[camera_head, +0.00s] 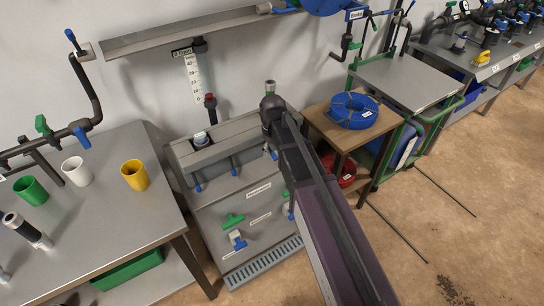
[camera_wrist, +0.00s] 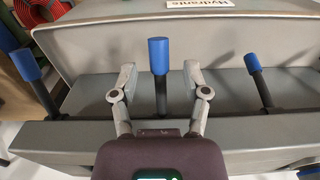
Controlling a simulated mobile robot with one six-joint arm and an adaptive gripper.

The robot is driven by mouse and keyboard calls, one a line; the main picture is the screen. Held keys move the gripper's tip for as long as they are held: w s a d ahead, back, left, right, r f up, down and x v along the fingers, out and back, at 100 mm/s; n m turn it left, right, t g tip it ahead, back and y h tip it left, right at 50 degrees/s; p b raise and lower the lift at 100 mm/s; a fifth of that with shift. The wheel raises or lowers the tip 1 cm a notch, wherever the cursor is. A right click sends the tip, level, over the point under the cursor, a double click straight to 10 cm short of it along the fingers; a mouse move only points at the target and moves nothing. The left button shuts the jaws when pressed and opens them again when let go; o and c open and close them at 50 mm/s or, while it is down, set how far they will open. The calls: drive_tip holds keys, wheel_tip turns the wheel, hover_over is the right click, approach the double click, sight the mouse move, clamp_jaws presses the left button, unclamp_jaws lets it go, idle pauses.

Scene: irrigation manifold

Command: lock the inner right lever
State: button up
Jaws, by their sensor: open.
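A grey manifold cabinet (camera_head: 215,152) carries a row of levers with blue grips. In the wrist view, my gripper (camera_wrist: 159,78) is open, one finger on each side of the inner right lever (camera_wrist: 158,58). Gaps show between the fingers and this lever. The wrist view looks turned round, so the outer right lever (camera_wrist: 26,66) is at its left and the inner left lever (camera_wrist: 252,64) at its right.
Green and blue valve handles (camera_head: 233,220) sit on the cabinet's front below the levers. A wooden table with a coiled blue hose (camera_head: 352,111) stands close on the right. A metal table (camera_head: 95,190) with cups is on the left. Floor at the right is mostly open.

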drive_tip(key=shift+f+b, duration=0.3)
drive_tip(key=shift+f, duration=0.2)
clamp_jaws()
